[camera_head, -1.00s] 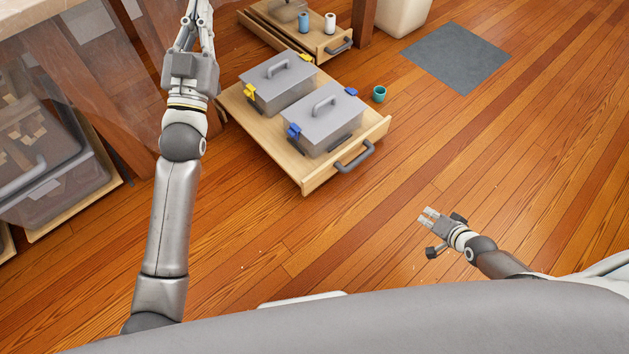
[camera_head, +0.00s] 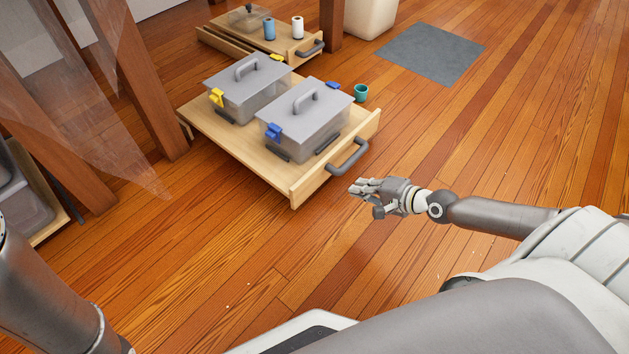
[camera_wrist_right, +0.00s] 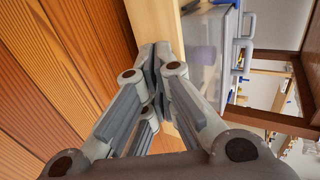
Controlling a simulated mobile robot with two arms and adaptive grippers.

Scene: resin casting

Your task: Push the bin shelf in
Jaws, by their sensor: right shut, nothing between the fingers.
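The bin shelf (camera_head: 240,148) is a light wooden pull-out tray low over the floor, pulled out, with a dark grey handle (camera_head: 348,158) on its front panel. It carries two grey lidded bins, one with yellow latches (camera_head: 245,92) and one with blue latches (camera_head: 302,118). My right gripper (camera_head: 356,188) is just in front of the shelf, near the handle, shut and empty. In the right wrist view its fingers (camera_wrist_right: 157,62) are together, with the shelf's pale wooden panel (camera_wrist_right: 152,18) beyond them. My left gripper is out of view.
A second wooden tray (camera_head: 222,40) with a blue and a white bottle is behind. A teal cup (camera_head: 361,92) stands on the floor past the shelf's right side. A wooden table leg (camera_head: 150,80) rises at left. A grey mat (camera_head: 430,52) lies at back right. Floor at right is open.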

